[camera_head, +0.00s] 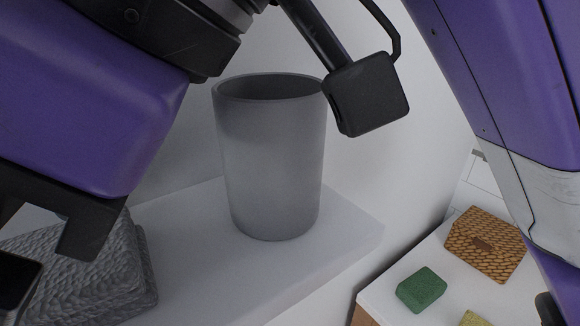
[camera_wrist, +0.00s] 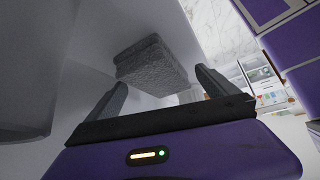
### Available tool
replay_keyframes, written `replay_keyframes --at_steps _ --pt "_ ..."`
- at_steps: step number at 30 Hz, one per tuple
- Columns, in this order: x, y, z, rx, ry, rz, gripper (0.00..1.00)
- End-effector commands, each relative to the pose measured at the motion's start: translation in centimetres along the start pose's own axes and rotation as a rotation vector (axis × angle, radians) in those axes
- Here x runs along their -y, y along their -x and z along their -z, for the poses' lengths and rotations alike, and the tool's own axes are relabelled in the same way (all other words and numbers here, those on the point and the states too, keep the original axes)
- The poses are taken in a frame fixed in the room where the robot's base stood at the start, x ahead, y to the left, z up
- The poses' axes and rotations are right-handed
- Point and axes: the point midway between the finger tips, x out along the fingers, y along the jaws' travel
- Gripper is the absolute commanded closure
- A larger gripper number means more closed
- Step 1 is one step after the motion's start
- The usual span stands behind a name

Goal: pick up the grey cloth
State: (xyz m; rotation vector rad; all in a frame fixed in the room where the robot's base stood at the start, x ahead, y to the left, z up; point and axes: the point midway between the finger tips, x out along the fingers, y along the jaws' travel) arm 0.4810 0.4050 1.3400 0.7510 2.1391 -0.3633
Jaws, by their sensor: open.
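The grey cloth (camera_head: 115,270) looks like a folded stack with a coarse, braided texture. It lies on the white ledge at the lower left of the head view, partly hidden by my arm. In the wrist view the cloth (camera_wrist: 152,62) shows as a grey textured block beyond the fingers. My gripper (camera_wrist: 159,78) is open and empty, with its two dark fingers wide apart. The cloth appears between and ahead of the fingertips, with no clear contact.
A tall grey bin (camera_head: 270,165) stands on the white ledge (camera_head: 345,238) right of the cloth, near my arm. At the lower right, a white surface (camera_head: 388,296) holds a brown woven-patterned item (camera_head: 486,244), a green block (camera_head: 421,289) and a yellow piece (camera_head: 473,319). A wall is behind.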

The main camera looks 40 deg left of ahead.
Motion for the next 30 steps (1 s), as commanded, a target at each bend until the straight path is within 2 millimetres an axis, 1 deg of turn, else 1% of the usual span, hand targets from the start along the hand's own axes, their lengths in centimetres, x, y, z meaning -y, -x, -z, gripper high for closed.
replay_keyframes --at_steps 5,8,9,11,15,30 --pt "0.00 -0.03 0.01 0.000 0.000 0.000 0.02" --pt "0.00 -0.02 0.01 0.000 0.000 0.000 0.20" --pt "0.00 -0.02 0.01 0.000 0.000 0.000 0.28" --pt "0.00 -0.02 0.01 0.000 0.000 0.000 0.39" --pt "0.00 -0.01 0.00 0.000 0.000 0.000 0.67" --pt "-0.02 0.01 0.06 0.000 0.000 0.000 0.68"
